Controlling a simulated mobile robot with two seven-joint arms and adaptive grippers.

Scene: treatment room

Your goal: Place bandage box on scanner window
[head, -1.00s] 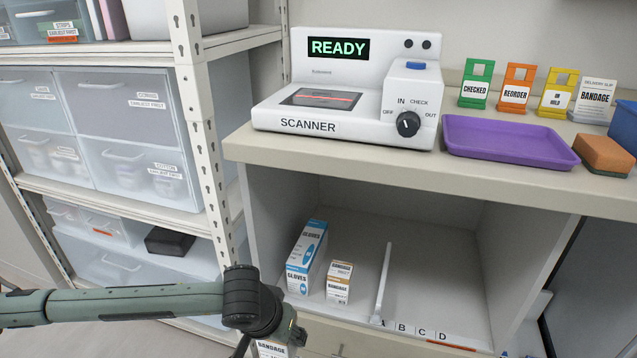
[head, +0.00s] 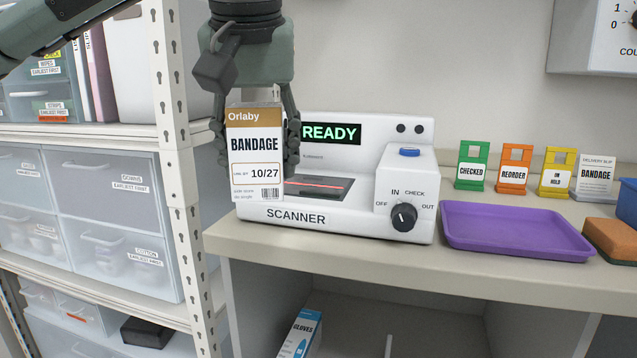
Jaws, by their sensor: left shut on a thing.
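My left gripper (head: 256,135) comes in from the upper left and points down. It is shut on a brown-and-white bandage box (head: 255,181), held upright with its label facing me. The box is in front of the left part of the white scanner (head: 400,229) in the picture. The dark scanner window (head: 322,187) with a red line shows just right of the box, and its left end is partly hidden. I cannot tell the gap between box and scanner. The scanner screen (head: 331,134) reads READY. My right gripper is not in view.
A purple tray (head: 515,250) sits right of the scanner, with a sponge (head: 611,239) beyond it. Colored stands, such as the green CHECKED one (head: 473,165), line the back. A white shelf post (head: 178,170) stands close left. A gloves box (head: 300,333) is in the cubby below.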

